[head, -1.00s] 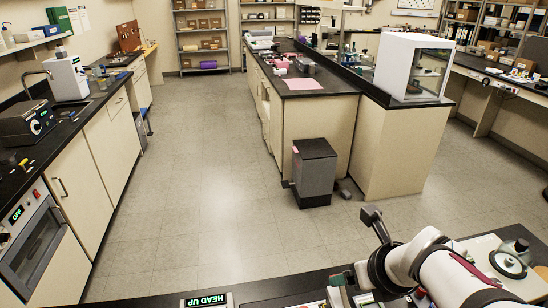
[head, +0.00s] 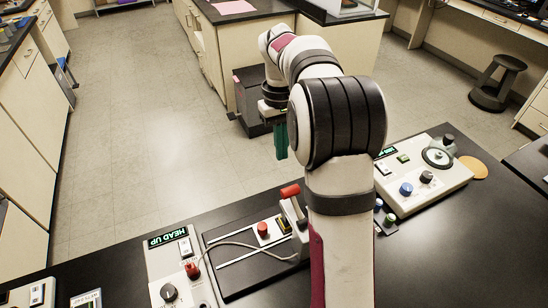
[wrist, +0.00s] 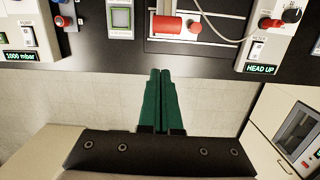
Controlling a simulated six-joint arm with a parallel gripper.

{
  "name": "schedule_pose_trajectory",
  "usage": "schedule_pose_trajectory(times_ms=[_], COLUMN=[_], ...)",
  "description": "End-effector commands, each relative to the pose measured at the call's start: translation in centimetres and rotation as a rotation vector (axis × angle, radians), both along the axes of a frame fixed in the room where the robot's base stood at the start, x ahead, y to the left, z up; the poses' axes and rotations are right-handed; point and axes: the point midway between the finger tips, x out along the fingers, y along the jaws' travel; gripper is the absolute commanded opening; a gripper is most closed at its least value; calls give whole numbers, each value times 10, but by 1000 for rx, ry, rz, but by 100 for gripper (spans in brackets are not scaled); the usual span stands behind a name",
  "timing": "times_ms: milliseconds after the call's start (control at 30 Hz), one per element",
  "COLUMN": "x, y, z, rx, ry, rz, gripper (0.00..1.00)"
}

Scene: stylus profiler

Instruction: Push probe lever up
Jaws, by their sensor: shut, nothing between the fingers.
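The profiler's black bed (head: 236,256) lies on the near bench. A lever with a red cylindrical grip (head: 290,191) stands at its right side; the grip also shows in the wrist view (wrist: 166,25). A red button (head: 263,228) is close by. The control box (head: 168,265) at left reads HEAD UP and carries a red knob (head: 192,268). No readable label tells which is the probe lever. My gripper (head: 281,157) has green fingers, shut and empty, beyond the bench's far edge. In the wrist view the fingertips (wrist: 160,72) point toward the red grip, apart from it.
A second control box (head: 425,178) with knobs and a dial stands right of my arm. A grey cable (head: 240,244) crosses the bed. A dark grey bin (head: 252,98) and a stool (head: 498,84) stand on the floor. Open floor lies beyond the bench.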

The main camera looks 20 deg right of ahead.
Motion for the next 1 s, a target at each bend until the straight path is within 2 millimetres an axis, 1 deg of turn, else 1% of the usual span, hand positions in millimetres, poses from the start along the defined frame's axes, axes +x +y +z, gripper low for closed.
schedule_pose_trajectory(times_ms=[67, 167, 533, 567, 600, 733, 867, 1000], x=[0, -2, -10, -12, -17, -30, -37, -38], y=[0, 0, 0, 0, 0, 0, 0, 0], z=[-5, -19, -99, -99, -91, -78, -72, -71], rx=[0, 0, 1, 1, 0, 0, 1, 1], ry=[7, 9, 7, 4, 1, 1, 2, 3], rz=[31, 32, 29, 28, 27, 28, 28, 27], gripper=[0, 0, 0, 0, 0, 0, 0, 0])
